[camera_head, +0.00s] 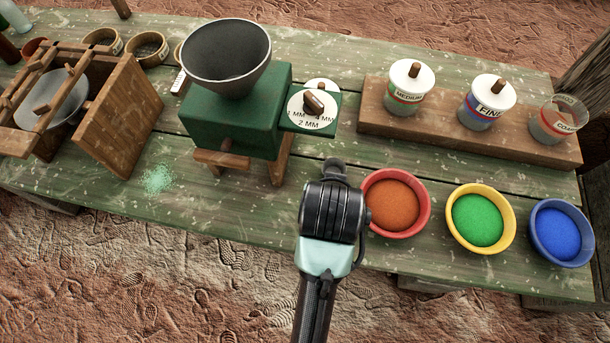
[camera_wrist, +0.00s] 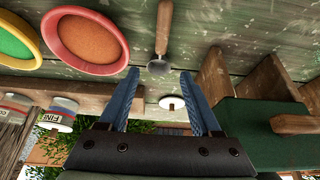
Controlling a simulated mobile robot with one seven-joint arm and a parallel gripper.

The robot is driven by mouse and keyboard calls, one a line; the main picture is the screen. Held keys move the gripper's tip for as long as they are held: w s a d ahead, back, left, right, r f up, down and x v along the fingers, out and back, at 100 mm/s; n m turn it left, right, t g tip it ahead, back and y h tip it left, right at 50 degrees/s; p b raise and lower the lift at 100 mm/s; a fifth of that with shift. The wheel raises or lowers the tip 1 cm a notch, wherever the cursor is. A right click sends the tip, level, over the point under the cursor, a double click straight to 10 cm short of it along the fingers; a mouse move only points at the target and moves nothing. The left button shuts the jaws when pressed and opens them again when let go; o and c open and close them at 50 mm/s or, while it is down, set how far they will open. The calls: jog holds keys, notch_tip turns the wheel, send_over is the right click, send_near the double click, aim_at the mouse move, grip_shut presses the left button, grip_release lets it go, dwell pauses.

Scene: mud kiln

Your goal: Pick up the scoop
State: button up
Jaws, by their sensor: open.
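The scoop (camera_wrist: 163,28) shows in the wrist view as a wooden handle with a small dark metal head, lying on the green table near the top centre. My gripper (camera_wrist: 160,73) is open and empty. Its two blue fingers are spread apart, and the scoop's metal head appears between and just beyond their tips in the picture. I cannot tell the exact gap in depth. In the head view my arm's end covers the table between the green mill and the red bowl, and I see neither the scoop nor the fingertips there.
The green mill (camera_head: 235,115) with its hopper stands left of my arm. The red bowl (camera_head: 424,214) is close on the right, then the yellow bowl (camera_head: 510,226) and blue bowl (camera_head: 586,251). Lidded jars stand on the wooden rack (camera_head: 450,133) behind. A wooden sieve frame (camera_head: 120,115) stands left.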

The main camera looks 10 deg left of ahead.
jog(key=shift+g, duration=0.3)
jog(key=x, duration=0.8)
jog(key=s+x, duration=0.1)
jog(key=x, duration=0.3)
jog(key=shift+f, duration=0.6)
grip_shut()
